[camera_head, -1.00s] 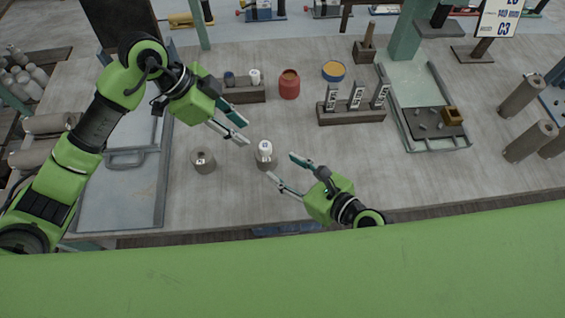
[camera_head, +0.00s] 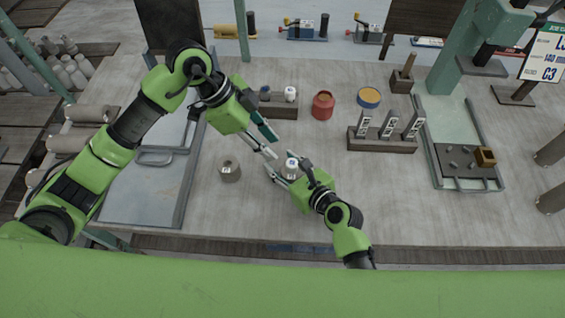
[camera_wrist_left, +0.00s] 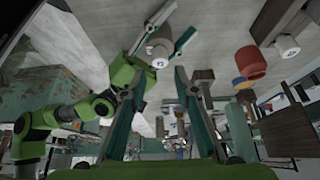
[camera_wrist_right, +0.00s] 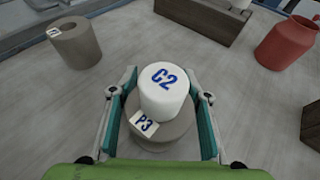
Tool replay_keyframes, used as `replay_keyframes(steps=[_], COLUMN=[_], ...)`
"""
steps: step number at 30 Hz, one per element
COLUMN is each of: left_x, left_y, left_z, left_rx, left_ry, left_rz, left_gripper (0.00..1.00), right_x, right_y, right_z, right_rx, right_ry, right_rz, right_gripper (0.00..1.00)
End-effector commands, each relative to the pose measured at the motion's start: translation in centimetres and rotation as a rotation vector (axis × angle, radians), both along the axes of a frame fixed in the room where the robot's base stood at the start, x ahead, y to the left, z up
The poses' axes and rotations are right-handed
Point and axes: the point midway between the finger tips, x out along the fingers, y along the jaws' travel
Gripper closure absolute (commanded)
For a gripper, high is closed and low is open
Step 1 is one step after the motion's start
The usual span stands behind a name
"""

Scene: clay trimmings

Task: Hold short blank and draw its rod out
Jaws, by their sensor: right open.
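A squat grey blank (camera_wrist_right: 170,132) stands upright on the table with a white capped rod (camera_wrist_right: 164,92) marked C2 in its top. A P3 tag (camera_wrist_right: 145,122) is on the blank. In the head view the rod (camera_head: 291,166) stands between the fingers of my right gripper (camera_head: 286,163). The right gripper is open, with one finger on each side of the blank; contact is not clear. My left gripper (camera_head: 272,149) is open and empty, above and left of the rod. In the left wrist view its fingers (camera_wrist_left: 160,75) are apart.
Another grey blank (camera_head: 230,171) with a hole stands to the left. Behind are a small dark rack (camera_head: 275,111) with white and dark pieces, a red jar (camera_head: 322,106) and a tag rack (camera_head: 382,146). A metal tray (camera_head: 150,185) lies left. The front table is clear.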

Motion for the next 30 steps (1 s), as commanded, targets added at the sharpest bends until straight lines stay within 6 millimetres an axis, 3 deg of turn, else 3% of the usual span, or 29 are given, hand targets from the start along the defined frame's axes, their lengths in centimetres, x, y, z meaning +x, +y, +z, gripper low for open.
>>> replay_keyframes(steps=[8,13,23,25,30], left_x=[0.0,0.0,0.0,0.0,0.0], left_y=[0.0,0.0,0.0,0.0,-1.2], left_z=[0.0,0.0,0.0,0.0,0.7], left_rx=[0.000,0.000,0.000,0.000,0.021], left_ry=[0.000,0.000,0.000,0.000,-0.011], left_rz=[0.000,0.000,0.000,-0.001,-0.051], left_gripper=[0.72,0.72,0.72,0.59,0.59], right_x=[0.1,0.0,0.1,0.1,0.1], right_y=[0.1,0.1,0.1,0.1,0.0], right_z=[-0.1,-0.1,0.0,0.0,0.0], right_rx=[0.000,0.000,0.000,0.000,0.001], right_ry=[0.001,0.001,0.000,0.000,-0.001], right_rz=[0.000,0.000,0.000,0.000,0.000], right_gripper=[0.56,1.00,1.00,1.00,1.00])
